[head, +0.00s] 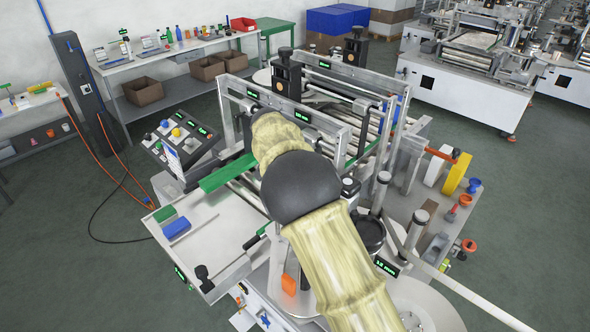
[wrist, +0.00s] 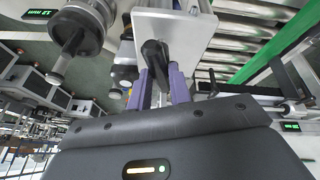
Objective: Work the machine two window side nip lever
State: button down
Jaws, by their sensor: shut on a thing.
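In the wrist view, my gripper (wrist: 162,82) has two purple fingers closed on a black lever handle (wrist: 154,54). The handle stands in front of a pale metal plate (wrist: 178,28). The fingers lie on either side of the handle, and its lower end is hidden by them and the gripper body. In the head view, my arm covers the middle of the nearest labelling machine (head: 215,220), and the gripper and the held handle are hidden behind it. I cannot read any label that names the lever.
In the wrist view, metal rollers (wrist: 232,55) lie right of the plate, and a black-and-steel knob (wrist: 78,30) is at upper left. In the head view, a control panel (head: 183,140) stands left of my arm and a tool shelf (head: 462,215) right. Open floor lies at far left.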

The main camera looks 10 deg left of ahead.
jog(key=m+p, duration=0.1)
jog(key=m+g+h+p, duration=0.1)
jog(key=m, duration=0.1)
jog(key=shift+w+a+r+m, duration=0.1)
jog(key=shift+w+r+m, duration=0.1)
jog(key=shift+m, duration=0.1)
jog(key=shift+f+m+g+h+p, duration=0.1)
jog(key=shift+m+g+h+p, duration=0.25)
jog(key=shift+m+p, duration=0.75)
jog(key=c, duration=1.3)
grip_release()
jog(key=shift+f, duration=0.1)
